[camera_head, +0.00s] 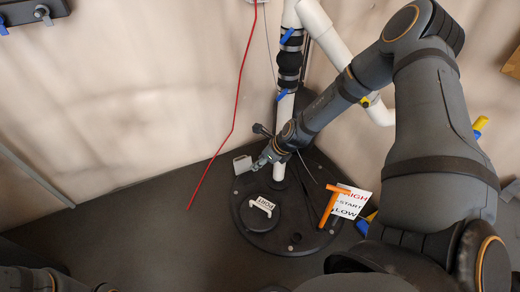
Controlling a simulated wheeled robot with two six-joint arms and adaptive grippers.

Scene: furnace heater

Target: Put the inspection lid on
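A dark round disc (259,220) lies on the left part of the large round black top (247,241). It carries a white piece marked with letters that look like PORT (263,205); I cannot tell whether the disc is the inspection lid or the port cover. My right gripper (262,161) reaches down beside the white pipe, behind the disc and apart from it. A small light grey block (242,164) shows at its fingertips; I cannot tell if it is held, and the finger gap is too small to read. My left gripper is out of view; only arm parts show at bottom left.
A white vertical pipe (285,106) with blue valve handles (287,36) rises behind the top. An orange T-shaped handle (330,204) and a HIGH/START/LOW sign (352,203) stand at right. A red wire (234,115) hangs left. The dark floor at left (130,230) is clear.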

